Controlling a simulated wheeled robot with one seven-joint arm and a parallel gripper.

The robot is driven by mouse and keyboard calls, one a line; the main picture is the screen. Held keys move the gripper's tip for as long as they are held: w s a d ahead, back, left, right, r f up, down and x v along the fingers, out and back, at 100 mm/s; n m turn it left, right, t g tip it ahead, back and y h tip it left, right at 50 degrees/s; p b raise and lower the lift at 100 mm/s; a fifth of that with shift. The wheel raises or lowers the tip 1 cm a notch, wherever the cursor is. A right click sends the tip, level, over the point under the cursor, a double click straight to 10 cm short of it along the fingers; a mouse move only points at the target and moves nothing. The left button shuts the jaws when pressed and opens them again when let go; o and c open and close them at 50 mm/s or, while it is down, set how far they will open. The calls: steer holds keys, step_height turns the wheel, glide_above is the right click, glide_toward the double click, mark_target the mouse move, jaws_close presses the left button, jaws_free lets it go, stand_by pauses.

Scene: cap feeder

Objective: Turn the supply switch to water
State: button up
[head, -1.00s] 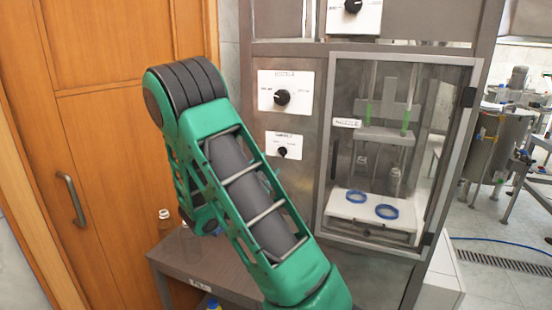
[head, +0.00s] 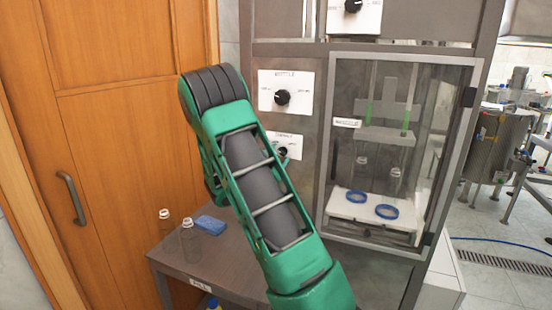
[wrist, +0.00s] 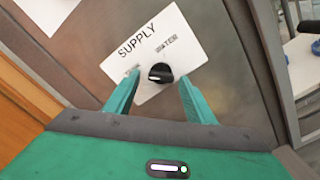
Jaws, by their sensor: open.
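The supply switch (wrist: 160,73) is a black round knob on a white plate marked SUPPLY in the wrist view. Its white mark lies on the left side of the knob, toward the left label, not toward the WATER label (wrist: 167,43) at upper right. The left label is too small to read. My gripper (wrist: 158,80) is open, its two green fingers either side of the knob and apart from it.
Another dial (head: 282,97) sits above on the panel. A glazed cabinet (head: 430,62) with blue rings stands to the right. Small bottles (head: 187,238) and a blue sponge (head: 211,225) are on the table (head: 190,262) below. A wooden door (head: 110,130) is at left.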

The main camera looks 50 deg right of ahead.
steer(key=c, duration=1)
steer(key=shift+c, duration=0.2)
steer(key=shift+m, duration=0.4)
steer(key=m, duration=1.2)
steer(key=shift+r+m, duration=0.2)
steer(key=shift+m, duration=2.4)
steer(key=shift+s+f, duration=0.1)
